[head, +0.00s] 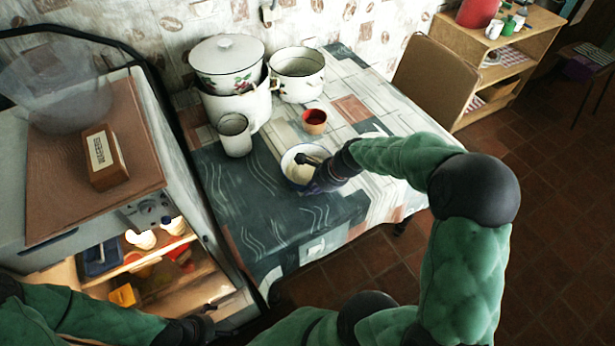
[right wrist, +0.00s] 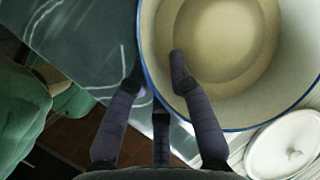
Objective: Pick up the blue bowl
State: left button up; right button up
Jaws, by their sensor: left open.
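The blue-rimmed bowl (head: 291,159), pale inside, stands upright on the table. In the right wrist view the bowl (right wrist: 225,45) fills the upper right. My right gripper (head: 309,163) is at the bowl's near right side in the head view. In the right wrist view my right gripper (right wrist: 157,72) has its fingers apart across the rim, one inside the bowl and one outside. A gap shows between the fingers and the wall. My left gripper (head: 212,320) is open and low at the bottom of the head view, away from the bowl.
The table's front left part (head: 255,225) is clear. An open lit cabinet (head: 190,275) is at left.

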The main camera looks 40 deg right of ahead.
jog(key=shift+w+f, duration=0.1)
jog(key=shift+f, duration=0.15)
jog(key=shift+r, duration=0.1)
grip_shut()
jog(key=shift+r, duration=0.1)
jog(key=shift+r, duration=0.15)
